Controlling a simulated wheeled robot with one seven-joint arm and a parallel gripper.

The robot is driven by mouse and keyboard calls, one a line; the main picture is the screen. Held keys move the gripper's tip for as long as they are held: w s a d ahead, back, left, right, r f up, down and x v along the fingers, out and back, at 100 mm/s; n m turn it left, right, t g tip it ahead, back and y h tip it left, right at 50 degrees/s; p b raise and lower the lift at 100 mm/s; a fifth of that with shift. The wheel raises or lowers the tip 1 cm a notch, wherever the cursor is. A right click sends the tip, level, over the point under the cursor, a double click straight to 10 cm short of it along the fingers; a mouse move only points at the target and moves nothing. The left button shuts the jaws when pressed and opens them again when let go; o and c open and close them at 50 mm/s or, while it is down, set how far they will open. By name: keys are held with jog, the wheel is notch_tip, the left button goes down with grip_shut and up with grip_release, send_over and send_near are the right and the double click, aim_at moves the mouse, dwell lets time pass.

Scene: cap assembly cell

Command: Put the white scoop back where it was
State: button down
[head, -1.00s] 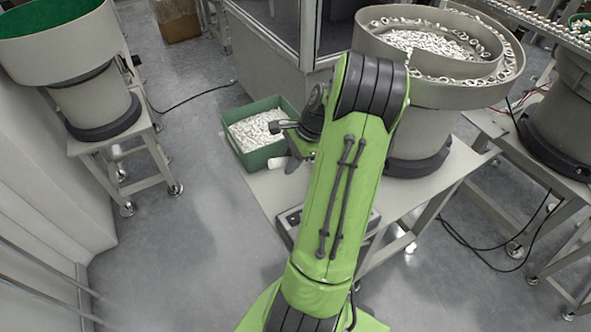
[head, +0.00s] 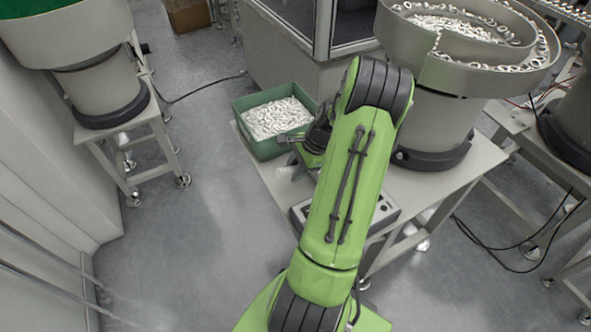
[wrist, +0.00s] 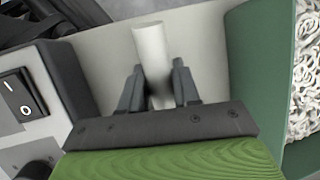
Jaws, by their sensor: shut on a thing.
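The white scoop shows in the wrist view as a pale, smooth cylindrical part (wrist: 151,48) standing up between my fingers. My gripper (wrist: 158,88) is shut on it, with one dark finger on each side. The scoop's lower end is hidden behind the gripper body. In the head view the gripper is low over the table, just in front of the green bin (head: 266,151), and largely hidden by my arm. A pale bit of the scoop (head: 284,172) shows there. I cannot tell whether it touches the table.
The green bin, full of white ring parts (head: 277,118), stands close on the gripper's right in the wrist view. A control box with a rocker switch (wrist: 17,97) is close on the left. A large bowl feeder (head: 437,125) stands on the same table (head: 462,160).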

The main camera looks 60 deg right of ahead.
jog(key=c, duration=0.8)
grip_release()
jog(key=shift+f, duration=0.1)
jog(key=p+v, duration=0.4)
jog(key=v, duration=0.8)
jog(key=w+a+r+n+g+h, duration=0.1)
jog(key=w+a+r+n, duration=0.2)
jog(key=a+r+n, duration=0.35)
jog(key=w+a+r+n+g+h, duration=0.1)
jog(key=w+a+r+n, duration=0.25)
jog(key=a, duration=0.65)
jog(key=s+a+r+n+t, duration=0.1)
jog(key=s+a+r+n, duration=0.2)
jog(key=s+a+n, duration=0.2)
jog(key=s+a+r+n+t, duration=0.2)
jog(key=s+a+n, duration=0.3)
jog(key=a+n, duration=0.3)
jog(key=a, duration=0.4)
jog(key=shift+s+a+r+n+t+h, duration=0.15)
jog(key=shift+a+r+n+t+h, duration=0.15)
jog(key=shift+r+n, duration=0.1)
